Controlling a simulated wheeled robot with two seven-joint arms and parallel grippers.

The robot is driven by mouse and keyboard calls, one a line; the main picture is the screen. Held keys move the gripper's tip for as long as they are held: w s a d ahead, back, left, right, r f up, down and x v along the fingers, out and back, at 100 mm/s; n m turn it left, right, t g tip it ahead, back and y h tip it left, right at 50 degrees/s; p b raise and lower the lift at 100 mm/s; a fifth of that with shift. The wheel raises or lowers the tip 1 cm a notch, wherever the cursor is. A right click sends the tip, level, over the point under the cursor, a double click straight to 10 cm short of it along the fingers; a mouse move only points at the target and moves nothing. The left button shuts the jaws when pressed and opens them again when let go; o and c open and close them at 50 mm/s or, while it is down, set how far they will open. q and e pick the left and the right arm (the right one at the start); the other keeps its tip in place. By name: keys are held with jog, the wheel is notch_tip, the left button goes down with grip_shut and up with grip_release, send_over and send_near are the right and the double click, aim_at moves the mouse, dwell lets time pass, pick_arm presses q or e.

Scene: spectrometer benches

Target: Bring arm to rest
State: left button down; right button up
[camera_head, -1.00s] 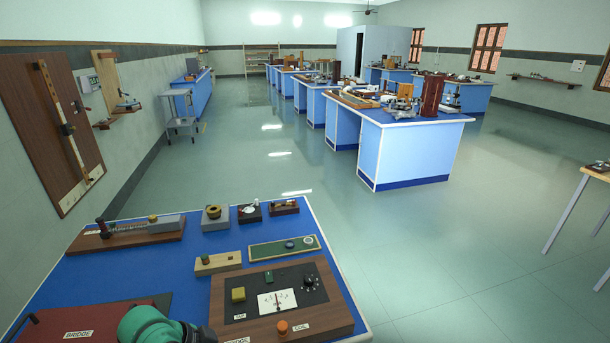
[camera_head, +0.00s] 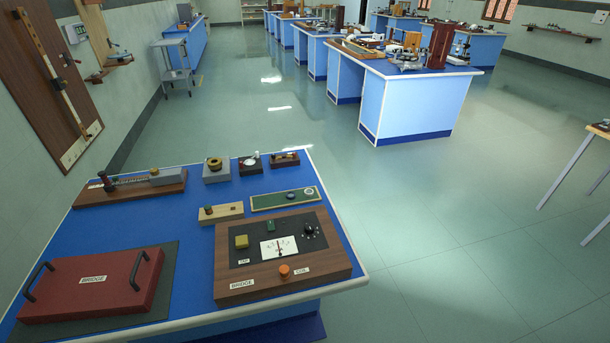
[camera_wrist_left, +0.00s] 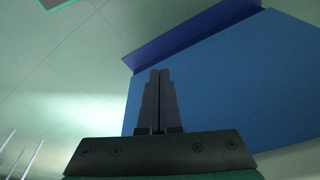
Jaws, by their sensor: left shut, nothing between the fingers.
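My left gripper (camera_wrist_left: 160,100) shows in the left wrist view with its two dark fingers together and nothing between them. Beyond the fingers is a flat blue surface (camera_wrist_left: 230,90), with pale floor to its left. In the head view neither gripper nor any arm shows.
Small instruments stand along the bench's far side, including a wooden slide piece (camera_head: 130,188) and a green strip (camera_head: 285,198). A grey trolley (camera_head: 175,68) stands near the left wall. A light blue bench (camera_head: 415,100) is further off. Open floor (camera_head: 450,220) lies to the right.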

pick_arm(q)
jog(key=s+a+f+g, duration=0.1)
jog(key=s+a+f, duration=0.2)
jog(key=s+f, duration=1.6)
jog(key=shift+f+g, duration=0.3)
jog(key=shift+f, duration=0.4)
jog(key=shift+a, duration=0.1)
